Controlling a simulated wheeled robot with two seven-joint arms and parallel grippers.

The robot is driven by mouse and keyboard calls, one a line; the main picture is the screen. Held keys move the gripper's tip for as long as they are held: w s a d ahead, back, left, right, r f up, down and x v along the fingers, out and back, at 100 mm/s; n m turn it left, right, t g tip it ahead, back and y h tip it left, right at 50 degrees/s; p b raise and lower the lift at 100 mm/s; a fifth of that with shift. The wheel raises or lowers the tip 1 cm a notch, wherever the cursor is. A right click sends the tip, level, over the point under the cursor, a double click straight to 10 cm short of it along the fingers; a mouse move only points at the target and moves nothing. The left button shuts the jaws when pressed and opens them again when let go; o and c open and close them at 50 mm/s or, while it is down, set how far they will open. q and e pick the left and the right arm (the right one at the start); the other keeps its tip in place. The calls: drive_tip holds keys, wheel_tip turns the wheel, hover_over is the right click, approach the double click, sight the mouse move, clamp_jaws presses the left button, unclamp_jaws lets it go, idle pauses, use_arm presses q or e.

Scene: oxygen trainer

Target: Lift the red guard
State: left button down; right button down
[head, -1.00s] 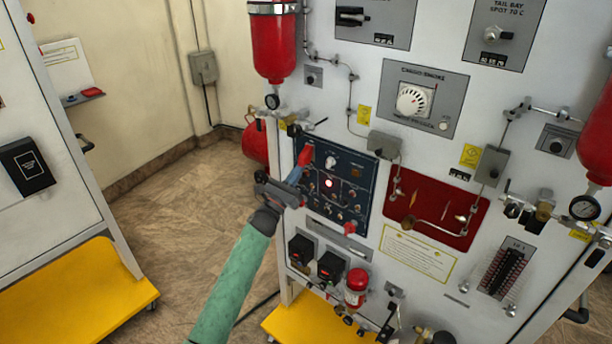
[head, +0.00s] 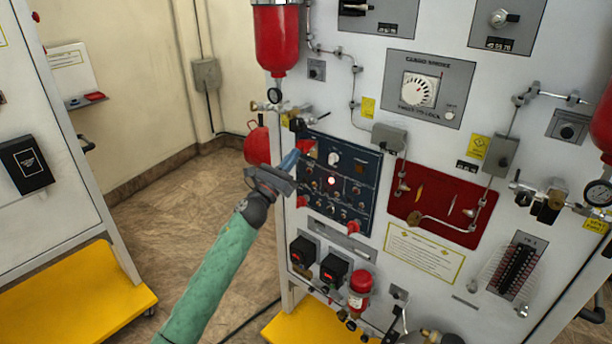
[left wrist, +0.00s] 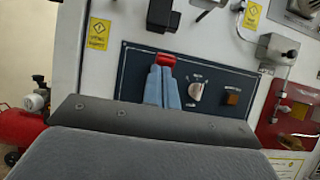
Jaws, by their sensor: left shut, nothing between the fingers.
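The red guard (head: 308,147) is at the top left of the dark blue switch panel (head: 368,165). In the left wrist view the red guard (left wrist: 166,59) shows just above the blue fingertips, which cover its lower part. My left gripper (head: 293,158) is shut, with its fingers together and nothing between them. Its tips (left wrist: 160,70) are right at the guard's lower side; I cannot tell whether they touch it. The guard's exact angle is hard to make out. My right gripper is in neither view.
A white knob (head: 333,158) and a lit red lamp (head: 331,181) sit near the guard. Other red guards (head: 353,228) are lower on the panel. A red tank (head: 257,146) stands behind at left.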

use_arm(q)
drive_tip(key=shift+r, duration=0.65)
drive_tip(key=shift+r+b, duration=0.35)
drive_tip(key=shift+r, duration=0.6)
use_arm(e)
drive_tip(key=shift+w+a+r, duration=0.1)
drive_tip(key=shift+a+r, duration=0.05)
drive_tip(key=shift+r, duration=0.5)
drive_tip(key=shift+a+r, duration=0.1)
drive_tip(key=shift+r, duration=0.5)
use_arm(q)
drive_tip(key=shift+r, duration=0.1)
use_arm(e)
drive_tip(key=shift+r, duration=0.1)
